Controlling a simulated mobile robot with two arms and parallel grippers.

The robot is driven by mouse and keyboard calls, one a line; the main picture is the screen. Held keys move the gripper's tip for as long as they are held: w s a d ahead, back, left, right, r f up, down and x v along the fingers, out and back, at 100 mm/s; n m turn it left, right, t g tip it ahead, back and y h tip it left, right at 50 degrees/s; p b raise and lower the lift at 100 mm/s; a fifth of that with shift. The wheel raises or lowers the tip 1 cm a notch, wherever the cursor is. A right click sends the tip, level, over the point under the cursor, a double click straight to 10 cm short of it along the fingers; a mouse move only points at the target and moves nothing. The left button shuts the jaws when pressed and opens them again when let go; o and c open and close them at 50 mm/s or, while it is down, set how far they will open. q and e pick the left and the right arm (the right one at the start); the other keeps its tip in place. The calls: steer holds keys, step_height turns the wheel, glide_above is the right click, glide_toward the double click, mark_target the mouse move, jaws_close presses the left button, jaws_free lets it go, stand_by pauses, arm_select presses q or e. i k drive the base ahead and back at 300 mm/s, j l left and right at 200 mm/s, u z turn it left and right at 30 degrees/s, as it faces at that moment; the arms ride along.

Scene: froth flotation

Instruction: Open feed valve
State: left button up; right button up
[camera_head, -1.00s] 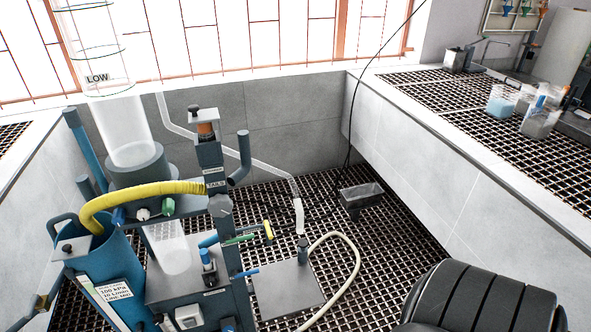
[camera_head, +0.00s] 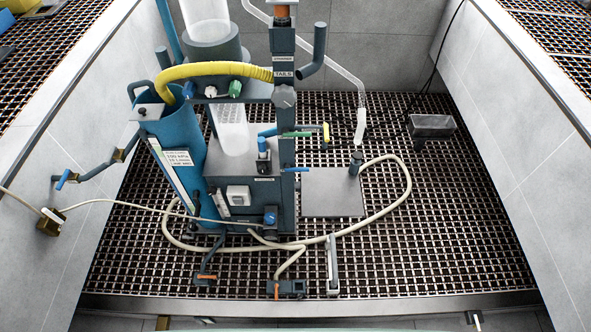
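A flotation rig (camera_head: 243,190) stands on the grated floor in the middle of the view. Its valves have coloured handles: a yellow handle (camera_head: 326,132), a green lever (camera_head: 296,134) and a blue lever (camera_head: 295,169) on the right side. A blue-handled valve (camera_head: 264,140) sits on the front. Two small valves with orange handles (camera_head: 207,277) (camera_head: 277,289) lie low on the grating in front. I cannot read a label that marks the feed valve, nor tell its position. Neither of my grippers is in view.
A blue tank (camera_head: 180,150) with a yellow hose (camera_head: 210,70) stands at the left of the rig. A cream hose (camera_head: 405,195) loops around a grey plate (camera_head: 332,192). A wall valve (camera_head: 50,220) is at left. The grating (camera_head: 450,220) at right is mostly clear.

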mark_target(287, 166)
steer(key=u, duration=1.9)
steer(key=k+l+u, duration=0.2)
steer(key=k+l, duration=0.15)
steer(key=k+l+u, duration=0.15)
steer(key=k+l, duration=0.15)
steer(key=k, duration=0.15)
steer(key=k+l+u, duration=0.2)
steer(key=k, duration=0.2)
